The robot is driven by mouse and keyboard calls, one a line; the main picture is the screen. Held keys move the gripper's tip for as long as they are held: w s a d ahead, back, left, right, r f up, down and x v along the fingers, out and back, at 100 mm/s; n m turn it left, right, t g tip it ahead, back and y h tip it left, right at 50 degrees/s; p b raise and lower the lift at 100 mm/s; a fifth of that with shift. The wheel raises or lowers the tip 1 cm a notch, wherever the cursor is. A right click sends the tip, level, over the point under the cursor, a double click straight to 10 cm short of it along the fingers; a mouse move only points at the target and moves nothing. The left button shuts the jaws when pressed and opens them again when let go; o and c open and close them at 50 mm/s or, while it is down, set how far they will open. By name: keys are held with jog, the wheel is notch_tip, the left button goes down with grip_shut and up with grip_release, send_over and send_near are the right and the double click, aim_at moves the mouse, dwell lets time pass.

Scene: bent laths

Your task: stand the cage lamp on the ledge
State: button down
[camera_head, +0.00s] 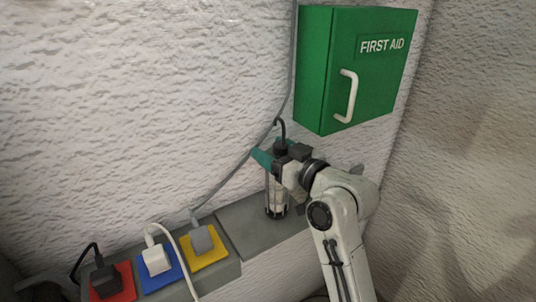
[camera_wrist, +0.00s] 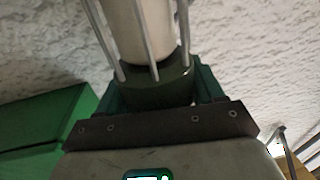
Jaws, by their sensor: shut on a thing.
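The cage lamp (camera_head: 276,197) has a pale tube inside thin metal bars, a dark base, a dark cap and a hook on top. It is upright over the grey ledge (camera_head: 238,222). Its base is at or just above the ledge's top; I cannot tell whether they touch. My gripper (camera_head: 274,158) is shut on the lamp's dark upper part, below the hook. In the wrist view, the teal fingers of my gripper (camera_wrist: 157,90) sit on both sides of the lamp's dark collar, and the lamp's bars and pale tube (camera_wrist: 138,30) run up out of frame.
A green first aid box (camera_head: 335,75) with a white handle hangs on the wall above right. Red, blue and yellow sockets (camera_head: 205,246) with plugs sit at the left. A grey cable (camera_head: 240,165) runs along the wall behind the lamp. Bare ledge lies left of the lamp.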

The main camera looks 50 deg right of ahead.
jog(key=shift+s+r, duration=0.15)
jog(key=shift+r, duration=0.1)
jog(key=shift+f, duration=0.15)
jog(key=shift+c, duration=0.7)
grip_release()
jog(key=shift+f, duration=0.1)
